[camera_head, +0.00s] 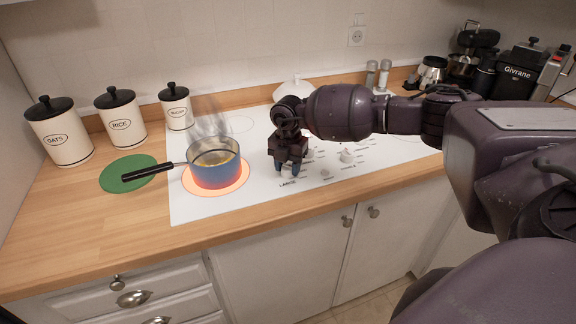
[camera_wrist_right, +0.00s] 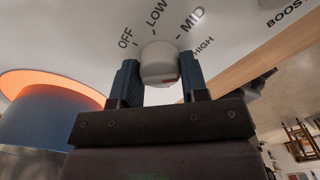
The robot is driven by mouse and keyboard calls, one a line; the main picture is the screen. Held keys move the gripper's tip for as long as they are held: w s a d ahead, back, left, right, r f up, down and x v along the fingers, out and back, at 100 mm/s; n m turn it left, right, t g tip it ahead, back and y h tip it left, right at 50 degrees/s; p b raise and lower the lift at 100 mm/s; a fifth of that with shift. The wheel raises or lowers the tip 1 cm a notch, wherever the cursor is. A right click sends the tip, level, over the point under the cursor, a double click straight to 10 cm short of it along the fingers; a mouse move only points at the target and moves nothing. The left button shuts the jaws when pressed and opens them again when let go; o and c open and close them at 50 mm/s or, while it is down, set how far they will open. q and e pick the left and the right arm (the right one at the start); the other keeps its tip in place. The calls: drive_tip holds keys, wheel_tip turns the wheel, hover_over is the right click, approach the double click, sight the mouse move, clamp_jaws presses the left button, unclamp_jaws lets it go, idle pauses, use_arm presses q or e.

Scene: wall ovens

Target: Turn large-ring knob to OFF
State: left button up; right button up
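My right gripper (camera_head: 287,170) points down at the hob's front, just behind the word LARGE, and hides most of this knob in the head view. My left gripper is out of view.
A blue pot (camera_head: 215,165) steams on the glowing ring (camera_head: 238,185) left of my gripper, its black handle pointing left over a green mat (camera_head: 112,180). Other knobs (camera_head: 347,156) lie to the right. Canisters (camera_head: 60,132) stand at the back left.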

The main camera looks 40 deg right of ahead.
drive_tip(key=shift+c, duration=1)
